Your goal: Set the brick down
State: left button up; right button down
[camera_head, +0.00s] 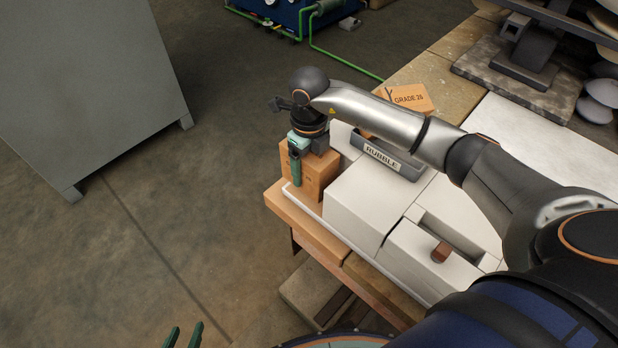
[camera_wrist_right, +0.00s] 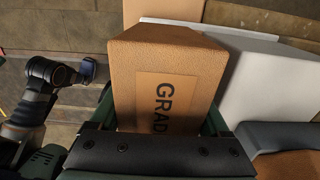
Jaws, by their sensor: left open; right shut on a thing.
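An orange-brown brick (camera_head: 323,178) is at the near left corner of the workbench. My right gripper (camera_head: 296,160) is shut on it. In the right wrist view the brick (camera_wrist_right: 165,75) sits between the fingers, with a panel reading "GRAD" and the rest cut off. I cannot tell whether its underside touches the surface below. My left gripper (camera_head: 184,337) shows only its green fingertips at the bottom edge of the head view. It is open and empty, away from the bench.
White blocks (camera_head: 365,205) stand beside the brick, with a grey tray labelled RUBBLE (camera_head: 388,158) behind them. A "GRADE 25" brick (camera_head: 408,98) lies farther back. A grey cabinet (camera_head: 85,90) stands left; floor between is clear.

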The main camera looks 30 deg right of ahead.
aim_at(309, 166)
jog(key=shift+f, duration=1.95)
jog(key=shift+b, duration=0.35)
grip_release()
jog(key=shift+f, duration=0.15)
notch_tip(309, 166, up, 12)
jog(key=shift+r+p, duration=0.15)
jog(key=shift+p, duration=0.7)
